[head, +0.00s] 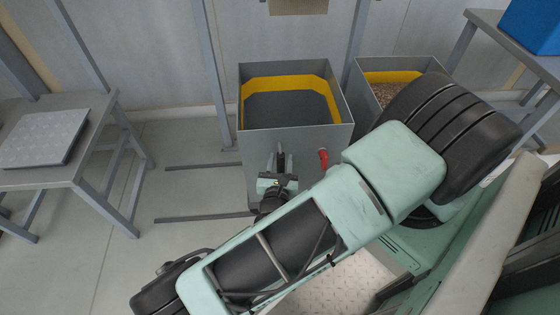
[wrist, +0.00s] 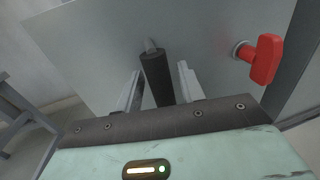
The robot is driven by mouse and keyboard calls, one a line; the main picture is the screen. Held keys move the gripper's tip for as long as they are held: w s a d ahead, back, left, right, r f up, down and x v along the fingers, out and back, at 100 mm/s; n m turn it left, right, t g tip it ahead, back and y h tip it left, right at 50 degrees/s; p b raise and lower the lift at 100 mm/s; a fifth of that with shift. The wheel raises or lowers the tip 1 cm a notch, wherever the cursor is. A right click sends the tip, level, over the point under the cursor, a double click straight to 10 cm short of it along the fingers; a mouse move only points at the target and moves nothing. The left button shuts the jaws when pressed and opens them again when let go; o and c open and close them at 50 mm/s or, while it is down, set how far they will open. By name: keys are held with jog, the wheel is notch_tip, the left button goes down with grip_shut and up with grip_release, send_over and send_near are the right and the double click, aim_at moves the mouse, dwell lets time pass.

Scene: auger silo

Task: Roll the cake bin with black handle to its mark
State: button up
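The cake bin (head: 315,142) is a grey open-topped box with a yellow band inside and a dark interior, in the middle of the head view. Its front wall (wrist: 100,45) fills much of the wrist view. The black handle (wrist: 156,78) sticks out from that wall towards me. My gripper (head: 279,168) is at the bin's front. In the wrist view my gripper's two fingers (wrist: 160,85) stand apart, one on each side of the handle, with gaps showing. In the head view the handle is hard to tell from the fingers. I cannot make out the mark.
A red knob (wrist: 265,58) sits on the bin's front, right of the handle. Two dark floor rails (head: 205,217) run left from the bin. A second bin (head: 362,72) with brown grains stands close on the right. A grey table (head: 90,167) stands left.

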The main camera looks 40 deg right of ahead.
jog(key=shift+s+a, duration=0.1)
jog(key=v, duration=1.7)
jog(key=shift+s+a, duration=0.1)
jog(key=s+a+r+m+g+y, duration=0.25)
jog(key=a+r+m+g, duration=0.35)
jog(key=r, duration=0.4)
jog(key=s+a+r+m+g+y, duration=0.2)
jog(key=a+r+m+g+y, duration=0.2)
jog(key=r+m+g, duration=0.5)
notch_tip(320, 180, up, 35)
jog(key=w+d+m+t+y+p, duration=0.1)
jog(key=m+y+p, duration=0.3)
jog(key=p, duration=1.6)
jog(key=t+y, duration=0.1)
jog(key=y, duration=0.2)
jog(key=shift+f+t, duration=0.2)
jog(key=shift+t, duration=0.2)
